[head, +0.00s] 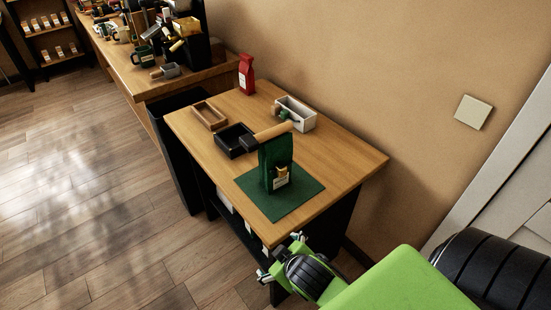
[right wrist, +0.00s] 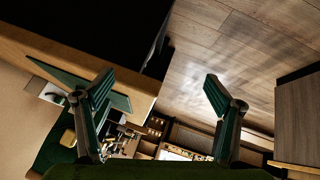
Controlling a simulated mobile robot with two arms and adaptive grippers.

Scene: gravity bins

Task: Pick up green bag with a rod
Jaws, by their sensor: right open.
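The green bag (head: 275,168) stands upright on a dark green mat (head: 300,200) on the wooden table. It has a small light label low on its front. A light wooden rod (head: 272,131) lies across its top edge; I cannot tell how it is fixed there. My right gripper (head: 281,257) is in front of the table's near edge, apart from the bag. In the right wrist view its two fingers (right wrist: 158,85) are spread with nothing between them. The mat's edge (right wrist: 85,85) shows behind the left finger there. My left gripper is not in view.
Behind the bag are a black tray (head: 235,141), a wooden tray (head: 209,115) and a pale box (head: 296,113). A red bag (head: 246,74) stands at the table's back corner. A cluttered counter (head: 150,78) adjoins at the far left. The table's right side is clear.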

